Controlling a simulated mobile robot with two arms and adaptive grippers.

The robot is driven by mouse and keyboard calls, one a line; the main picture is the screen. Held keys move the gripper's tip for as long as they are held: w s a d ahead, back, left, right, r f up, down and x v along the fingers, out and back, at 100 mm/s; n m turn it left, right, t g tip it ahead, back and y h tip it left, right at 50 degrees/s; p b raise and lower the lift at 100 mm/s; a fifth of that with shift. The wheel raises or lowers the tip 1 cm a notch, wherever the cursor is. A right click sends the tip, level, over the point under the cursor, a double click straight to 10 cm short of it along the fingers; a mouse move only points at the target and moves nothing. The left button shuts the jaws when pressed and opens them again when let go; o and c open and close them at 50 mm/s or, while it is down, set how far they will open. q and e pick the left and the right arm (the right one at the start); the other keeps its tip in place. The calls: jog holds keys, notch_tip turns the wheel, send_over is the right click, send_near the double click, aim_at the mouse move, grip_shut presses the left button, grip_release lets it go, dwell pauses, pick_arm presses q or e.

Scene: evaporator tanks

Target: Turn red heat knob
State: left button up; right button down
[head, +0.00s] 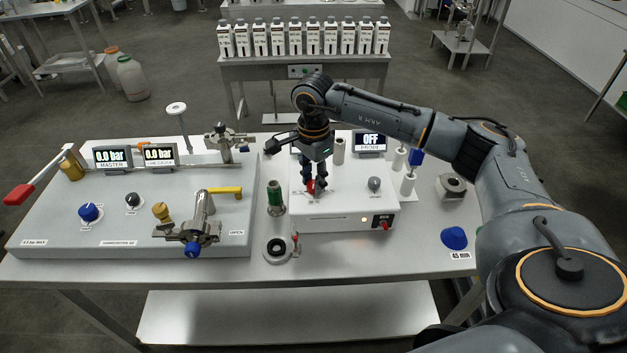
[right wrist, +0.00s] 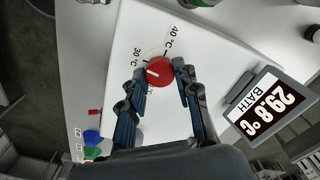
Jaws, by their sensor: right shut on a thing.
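The red heat knob (head: 310,186) sits on top of a white box (head: 345,219), largely hidden by my gripper in the head view. In the right wrist view the round red knob (right wrist: 158,71) shows clearly, with a white pointer line toward the left. Marks for 30 °C and 40 °C are printed beside it; another mark is partly hidden by a finger. My right gripper (head: 314,188) points down over the box. Its fingertips (right wrist: 160,77) are shut on the knob from both sides. My left gripper is in neither view.
A BATH display (right wrist: 262,105) beside the box reads 29.8 °C. A grey knob (head: 374,184) and a red switch (head: 383,222) are on the box. A green-banded cylinder (head: 275,196) stands left of it, a blue knob (head: 454,238) right. A valve panel (head: 130,215) fills the table's left.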

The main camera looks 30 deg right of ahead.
jog(key=m+b, duration=0.2)
jog(key=m, duration=0.1)
jog(key=shift+f+m, duration=0.2)
jog(key=shift+m, duration=0.1)
jog(key=m+b, duration=0.1)
jog(key=m, duration=0.3)
jog(key=shift+m+b, duration=0.3)
jog(key=shift+b, duration=0.05)
jog(key=m+b, duration=0.1)
jog(key=m, duration=0.3)
jog(key=shift+r, duration=0.1)
jog(key=shift+m+b, duration=0.35)
jog(key=shift+m, duration=1.65)
jog(key=c, duration=1)
grip_release()
